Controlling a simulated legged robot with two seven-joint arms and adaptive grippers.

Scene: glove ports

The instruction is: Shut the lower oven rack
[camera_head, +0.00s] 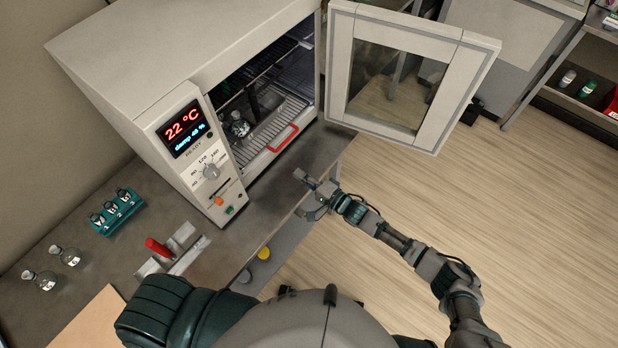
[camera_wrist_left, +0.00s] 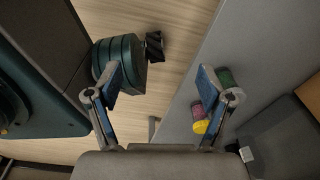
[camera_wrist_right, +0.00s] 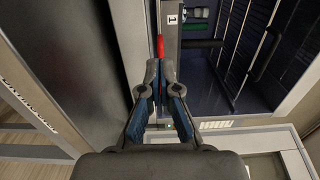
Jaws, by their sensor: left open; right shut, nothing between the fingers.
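The oven (camera_head: 160,55) stands on the bench with its glass door (camera_head: 400,75) swung wide open. The lower rack (camera_head: 262,150) is a wire shelf low in the opening, with a red handle (camera_head: 283,139) at its front edge, apparently a little out past the opening. Glassware (camera_head: 239,126) stands on the left of this rack. My right gripper (camera_head: 300,177) is shut and empty, in front of the handle and apart from it in the head view. In the right wrist view its fingertips (camera_wrist_right: 160,68) point toward red parts by the oven. My left gripper (camera_wrist_left: 160,82) is open and empty; it is outside the head view.
A teal holder with bottles (camera_head: 117,212), two flasks (camera_head: 66,256) and a red-handled item (camera_head: 159,247) stand on the bench left of my right arm. The open door hangs at the right.

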